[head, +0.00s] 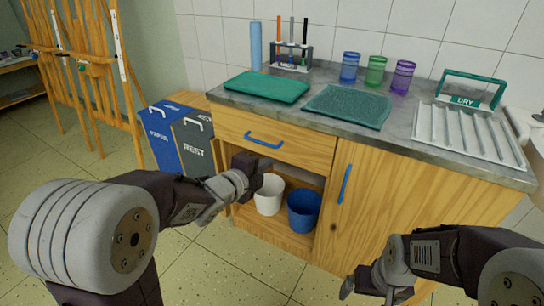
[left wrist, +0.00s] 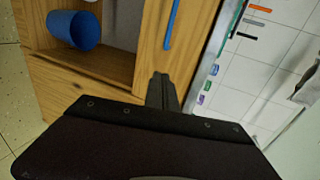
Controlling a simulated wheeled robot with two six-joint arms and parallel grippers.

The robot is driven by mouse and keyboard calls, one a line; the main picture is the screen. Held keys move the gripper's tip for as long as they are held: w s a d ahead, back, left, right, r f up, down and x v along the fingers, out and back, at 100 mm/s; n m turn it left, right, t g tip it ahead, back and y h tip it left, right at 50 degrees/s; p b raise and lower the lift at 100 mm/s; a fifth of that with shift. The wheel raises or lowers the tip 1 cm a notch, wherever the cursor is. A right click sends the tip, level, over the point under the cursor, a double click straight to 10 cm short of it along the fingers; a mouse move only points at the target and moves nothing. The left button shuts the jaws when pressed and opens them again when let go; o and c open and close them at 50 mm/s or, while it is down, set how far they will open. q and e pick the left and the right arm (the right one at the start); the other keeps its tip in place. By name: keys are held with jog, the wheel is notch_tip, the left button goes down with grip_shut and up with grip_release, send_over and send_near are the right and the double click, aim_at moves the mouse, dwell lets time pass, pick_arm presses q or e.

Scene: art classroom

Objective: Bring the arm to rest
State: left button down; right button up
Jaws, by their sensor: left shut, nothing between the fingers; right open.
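My left arm reaches in from the left, and its gripper (head: 250,165) is held in front of the wooden cabinet, near the open shelf. In the left wrist view the fingers (left wrist: 162,80) are together with nothing between them. My right gripper (head: 358,284) is low at the bottom right, in front of the cabinet door. It is open and holds nothing that I can see; its fingers show only partly.
The cabinet has a drawer with a blue handle (head: 264,140). A white bucket (head: 269,195) and a blue bucket (head: 304,211) stand in its open shelf. Bins (head: 178,140) stand left of it, easels (head: 95,60) beyond. Tiled floor is clear at lower left.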

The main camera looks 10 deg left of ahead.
pick_arm(q)
jog(key=s+a+f+n+g+y, duration=0.4)
jog(key=s+a+f+n+g, duration=0.15)
jog(key=s+f+n, duration=0.4)
jog(key=s+f+n+g, duration=0.7)
jog(key=s+f+n, duration=0.2)
jog(key=s+n, duration=0.45)
notch_tip(320, 180, up, 38)
jog(key=p, duration=3.7)
jog(key=shift+a+f+m+y+p, duration=0.25)
jog(key=shift+a+m+y+p, duration=0.05)
jog(key=shift+a+m+y, duration=0.1)
